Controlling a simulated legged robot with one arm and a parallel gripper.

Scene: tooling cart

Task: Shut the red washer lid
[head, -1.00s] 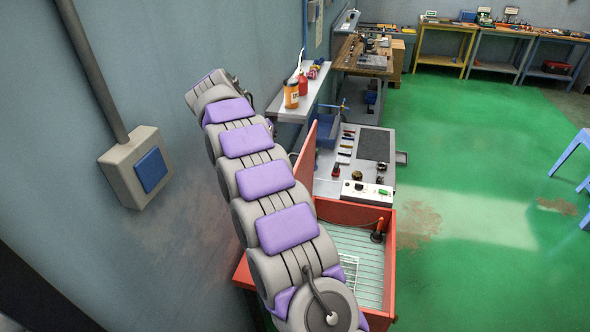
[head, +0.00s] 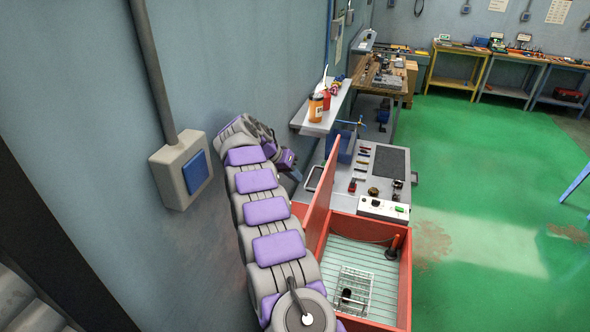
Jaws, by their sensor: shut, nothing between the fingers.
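The red washer (head: 405,275) is an open box at the lower middle of the head view. Its red lid (head: 322,188) stands up, nearly upright, along the left side of the box. A wire basket (head: 355,290) lies inside on the ribbed floor, and a dark and red nozzle (head: 392,248) stands at the right inner wall. My arm runs up along the left side of the washer. My gripper (head: 291,168) is at its far end, shut and empty, left of and beyond the lid, apart from it. Its fingertips are small and hard to make out.
A grey tooling cart (head: 340,192) with small tools and a white control box (head: 384,209) stands beyond the washer. A wall shelf (head: 318,122) holds bottles. A switch box (head: 182,172) is on the left wall. Green floor is free at right.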

